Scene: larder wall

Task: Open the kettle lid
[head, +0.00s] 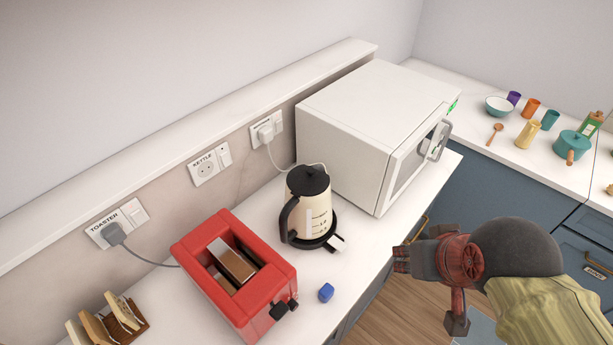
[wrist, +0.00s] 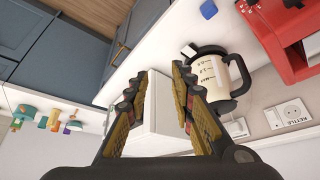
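A cream kettle (head: 318,215) with a black handle on its left and a black lid (head: 307,181) stands upright on a black base (head: 318,243) on the white counter. The lid looks shut. The kettle also shows upside down in the wrist view (wrist: 208,73), right of the fingers, with its lid partly hidden behind a finger. My gripper (head: 430,291) is to the right of the kettle, out past the counter's front edge and apart from it. In the wrist view its two fingers (wrist: 160,72) are spread with nothing between them.
A white microwave (head: 350,120) stands right behind the kettle. A red toaster (head: 262,305) is at its front left, and a small blue block (head: 326,292) lies near the counter edge. Cups, a bowl and a teal pot (head: 571,146) are on the far counter.

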